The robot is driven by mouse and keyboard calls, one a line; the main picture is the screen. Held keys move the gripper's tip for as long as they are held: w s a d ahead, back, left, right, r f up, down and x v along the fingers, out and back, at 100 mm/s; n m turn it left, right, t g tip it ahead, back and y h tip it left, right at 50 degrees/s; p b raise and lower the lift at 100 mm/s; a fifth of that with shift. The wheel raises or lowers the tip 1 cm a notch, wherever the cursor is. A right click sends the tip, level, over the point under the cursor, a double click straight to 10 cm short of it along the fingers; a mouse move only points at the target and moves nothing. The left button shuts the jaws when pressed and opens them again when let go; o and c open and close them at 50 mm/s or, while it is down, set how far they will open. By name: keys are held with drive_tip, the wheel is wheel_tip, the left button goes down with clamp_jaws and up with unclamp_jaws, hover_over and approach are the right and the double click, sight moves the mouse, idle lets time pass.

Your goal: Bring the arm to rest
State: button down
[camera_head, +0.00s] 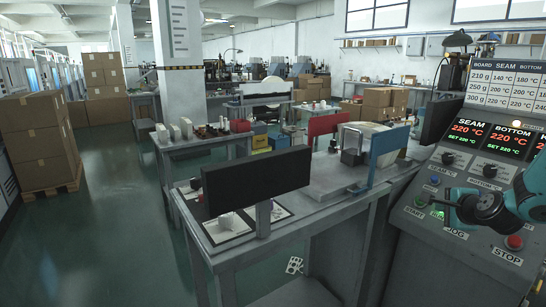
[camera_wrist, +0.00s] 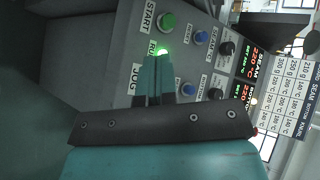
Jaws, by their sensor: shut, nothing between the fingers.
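My gripper (camera_head: 438,202) is in front of the sloped grey control panel (camera_head: 462,226) at the right of the head view, its fingers pointing left. In the wrist view my gripper (camera_wrist: 157,62) is shut and empty, with both fingers side by side. Its tips are close to a glowing green lamp (camera_wrist: 164,51) labelled RUN. I cannot tell whether they touch the panel. The green START button (camera_wrist: 168,22) is just beyond the tips and in plain sight. My teal arm comes in from the right edge of the head view and covers part of the panel.
The panel also carries a red STOP button (camera_head: 514,242), several knobs and red displays (camera_head: 468,130). A grey workbench (camera_head: 222,246) with a black monitor (camera_head: 257,182) stands left of it. Stacked cartons (camera_head: 36,140) are at the far left. The green floor between is clear.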

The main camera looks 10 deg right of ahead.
drive_tip(key=s+a+r+n+g+y, duration=0.15)
drive_tip(key=a+n, duration=0.25)
drive_tip(key=a, duration=0.5)
drive_tip(key=s+a+r+n+g+y, duration=0.1)
drive_tip(key=a+r+n+y, duration=0.3)
drive_tip(key=a, duration=0.5)
drive_tip(key=s+a+r+n+g+y, duration=0.1)
drive_tip(key=a+r+n+g+y, duration=0.1)
drive_tip(key=a+n, duration=0.5)
drive_tip(key=s+a+r+n+g, duration=0.1)
drive_tip(key=s+a+n, duration=0.3)
drive_tip(key=s, duration=0.4)
drive_tip(key=s+a+r+n+g+p, duration=0.1)
drive_tip(key=s+a+n+g, duration=0.3)
drive_tip(key=s, duration=0.4)
drive_tip(key=s+a+r+n+g, duration=0.1)
drive_tip(key=s+a+n+g, duration=0.1)
drive_tip(key=s+a+n, duration=0.3)
drive_tip(key=s+a, duration=0.3)
drive_tip(key=shift+r+n, duration=0.25)
drive_tip(key=shift+n, duration=0.05)
drive_tip(key=shift+a+g+h, duration=0.1)
drive_tip(key=shift+g+h, duration=0.15)
